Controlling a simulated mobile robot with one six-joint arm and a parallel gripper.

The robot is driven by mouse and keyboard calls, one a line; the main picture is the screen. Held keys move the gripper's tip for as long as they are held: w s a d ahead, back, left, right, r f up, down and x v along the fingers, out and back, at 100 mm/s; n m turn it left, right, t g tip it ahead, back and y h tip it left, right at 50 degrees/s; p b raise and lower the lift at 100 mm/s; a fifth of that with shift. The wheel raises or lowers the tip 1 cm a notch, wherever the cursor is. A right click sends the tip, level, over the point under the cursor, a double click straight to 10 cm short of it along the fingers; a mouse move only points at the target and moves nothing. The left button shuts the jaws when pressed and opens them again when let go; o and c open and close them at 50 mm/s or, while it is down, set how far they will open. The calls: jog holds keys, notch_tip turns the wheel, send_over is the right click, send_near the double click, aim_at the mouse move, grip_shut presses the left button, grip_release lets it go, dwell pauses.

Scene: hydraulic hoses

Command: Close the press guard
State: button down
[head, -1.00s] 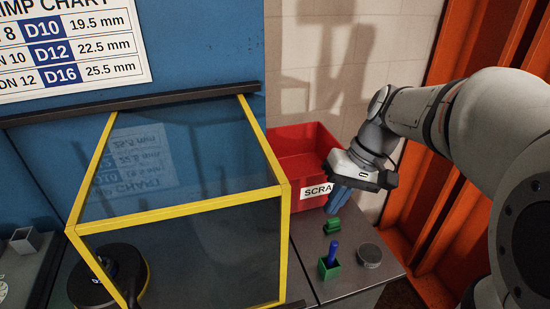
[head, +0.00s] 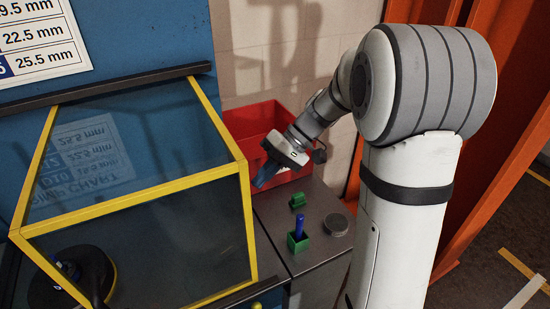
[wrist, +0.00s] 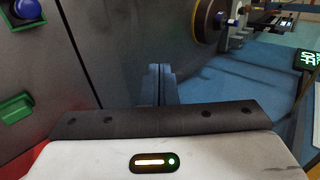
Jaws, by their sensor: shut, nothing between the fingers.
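The press guard (head: 140,205) is a clear box-shaped cover with a yellow frame, in the head view on the left. It hangs from a dark rail (head: 110,88) on the blue press front. It is lowered over the dark round press part (head: 70,275); its lower edge is partly out of frame, so I cannot tell whether it is fully down. My gripper (head: 262,180) is right of the guard, apart from it, in front of the red bin. In the wrist view its blue-grey fingers (wrist: 160,80) are together and empty.
The red scrap bin (head: 250,122) stands behind the grey cabinet top. On that top are a green block (head: 297,201), a green holder with a blue peg (head: 299,235) and a grey round puck (head: 338,225). Orange uprights stand on the right.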

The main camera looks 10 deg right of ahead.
jog(key=shift+s+a+f+p, duration=0.15)
jog(key=shift+s+a+p, duration=0.1)
jog(key=shift+a, duration=0.55)
jog(key=shift+s+a+f+p, duration=0.15)
jog(key=shift+s+a, duration=0.05)
jog(key=shift+a, duration=0.55)
jog(key=shift+s+a+f+p, duration=0.15)
jog(key=shift+s+a+p, duration=0.1)
jog(key=shift+a, duration=0.55)
jog(key=shift+a, duration=0.1)
